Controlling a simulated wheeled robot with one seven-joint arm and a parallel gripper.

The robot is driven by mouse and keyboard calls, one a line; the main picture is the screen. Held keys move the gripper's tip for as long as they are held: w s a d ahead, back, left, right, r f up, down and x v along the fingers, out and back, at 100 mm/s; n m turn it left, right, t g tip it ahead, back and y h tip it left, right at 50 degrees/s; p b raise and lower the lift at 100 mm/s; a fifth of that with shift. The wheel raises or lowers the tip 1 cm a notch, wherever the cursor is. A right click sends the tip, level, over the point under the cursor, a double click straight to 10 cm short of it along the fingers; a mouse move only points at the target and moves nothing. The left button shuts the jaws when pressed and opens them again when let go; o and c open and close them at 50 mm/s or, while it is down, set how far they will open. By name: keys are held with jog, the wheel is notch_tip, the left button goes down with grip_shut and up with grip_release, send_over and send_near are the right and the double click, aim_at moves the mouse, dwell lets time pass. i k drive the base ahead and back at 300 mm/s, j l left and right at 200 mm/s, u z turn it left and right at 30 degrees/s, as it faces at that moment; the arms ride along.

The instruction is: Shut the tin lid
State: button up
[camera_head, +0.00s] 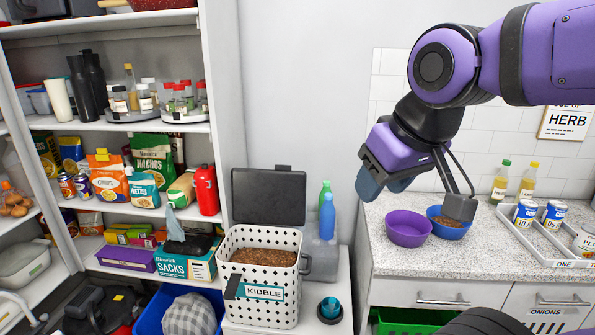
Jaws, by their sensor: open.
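The white tin with black dots (240,305) and a "KIBBLE" label stands on a low white surface in the middle. It is filled with brown kibble (262,258). Its dark grey lid (268,196) stands open, upright at the tin's back edge, with a small tab on top. A dark tab or handle (232,286) sticks out at the tin's front left. My gripper (415,195) is open, up and to the right of the tin, apart from it. One finger appears in front of the blue bowl. Nothing shows between the fingers.
A purple bowl (408,228) and a blue bowl with brown contents (447,222) sit on the counter (410,260). A blue bottle (327,216) stands right of the lid. A teal cup (330,307) is right of the tin. Stocked shelves (130,126) stand at left.

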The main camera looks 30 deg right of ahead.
aim_at(278, 196)
jog(key=i+j+z, duration=0.1)
jog(key=i+z, duration=0.3)
jog(key=i, duration=0.45)
